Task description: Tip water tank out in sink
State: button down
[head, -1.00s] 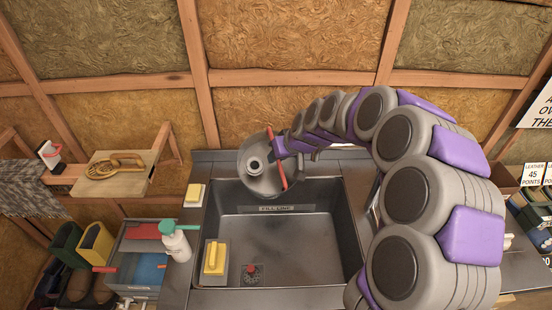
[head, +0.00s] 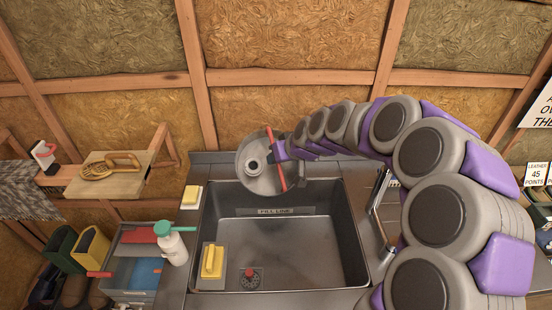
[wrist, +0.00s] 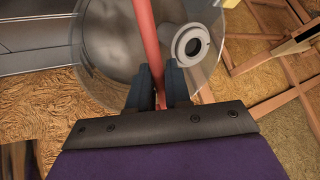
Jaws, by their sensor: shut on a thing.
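The water tank (head: 258,178) is a round, greyish see-through vessel with a grey spout ring and a red handle (head: 274,150). In the head view it hangs over the back left edge of the sink (head: 285,240). My gripper (head: 280,151) is shut on the red handle. The wrist view shows the jaws (wrist: 161,88) on either side of the handle, with the tank (wrist: 115,45) and its spout ring (wrist: 190,46) beyond. The sink is a dark metal basin marked "FILL LINE". I cannot tell whether water is in the tank.
A yellow sponge (head: 211,262) on a grey tray sits in the sink's front left, beside a red plug (head: 249,272). A tap (head: 385,210) is at right, partly behind my arm.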

jog(key=shift+s+d+t+b, duration=0.25)
jog(key=shift+t+b, duration=0.45)
jog(key=shift+b, duration=0.35)
jog(key=shift+s+f, duration=0.1)
